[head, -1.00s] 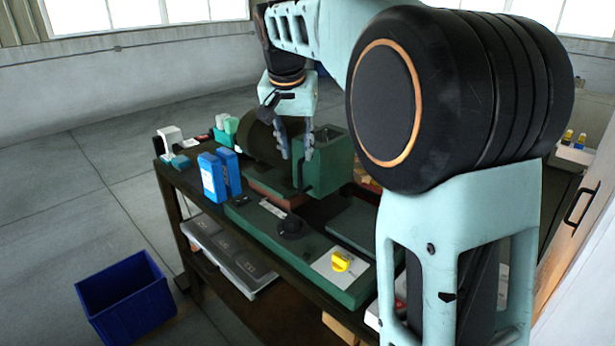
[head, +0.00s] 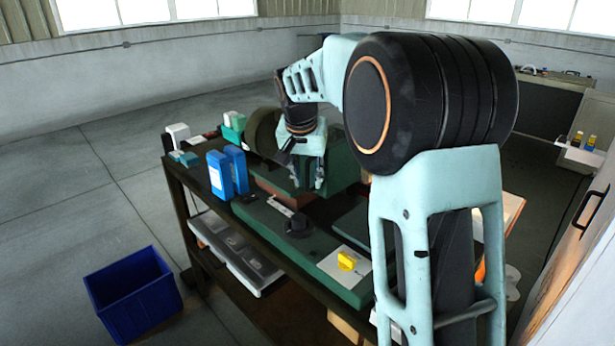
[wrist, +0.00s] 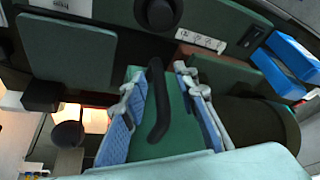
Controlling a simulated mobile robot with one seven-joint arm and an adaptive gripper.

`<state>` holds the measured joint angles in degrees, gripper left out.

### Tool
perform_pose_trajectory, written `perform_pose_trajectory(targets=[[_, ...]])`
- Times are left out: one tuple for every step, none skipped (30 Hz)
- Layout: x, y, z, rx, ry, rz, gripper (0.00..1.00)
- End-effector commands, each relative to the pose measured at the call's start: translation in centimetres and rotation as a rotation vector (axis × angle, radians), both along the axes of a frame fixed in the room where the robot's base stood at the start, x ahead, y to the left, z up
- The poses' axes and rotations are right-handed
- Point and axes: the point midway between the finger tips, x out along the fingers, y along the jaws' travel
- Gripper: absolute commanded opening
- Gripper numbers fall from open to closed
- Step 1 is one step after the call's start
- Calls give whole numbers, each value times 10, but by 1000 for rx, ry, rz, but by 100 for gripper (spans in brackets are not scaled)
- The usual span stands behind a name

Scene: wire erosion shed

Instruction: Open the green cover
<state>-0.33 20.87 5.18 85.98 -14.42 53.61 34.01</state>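The green cover (head: 342,165) is a boxy housing on the bench machine, and it looks shut. In the wrist view its green face (wrist: 172,138) carries a black bar handle (wrist: 157,100). My gripper (head: 306,184) is at the front of the cover in the head view. In the wrist view my gripper (wrist: 160,95) is open, with one blue-padded finger on each side of the handle. A gap shows between the handle and each finger. The gripper hides the handle in the head view.
A dark drum (head: 262,130) adjoins the cover on the left. A blue bin (head: 133,295) stands on the floor at left.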

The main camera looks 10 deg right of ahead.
Motion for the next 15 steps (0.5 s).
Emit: perform_pose_trajectory(targets=[[0,0,0,0,0,0,27],[0,0,0,0,0,0,26],[0,0,0,0,0,0,22],[0,0,0,0,0,0,18],[0,0,0,0,0,0,15],[0,0,0,0,0,0,11],[0,0,0,0,0,0,8],[0,0,0,0,0,0,4],[0,0,0,0,0,0,0],[0,0,0,0,0,0,0],[0,0,0,0,0,0,0],[0,0,0,0,0,0,0],[0,0,0,0,0,0,0],[0,0,0,0,0,0,0],[0,0,0,0,0,0,0]])
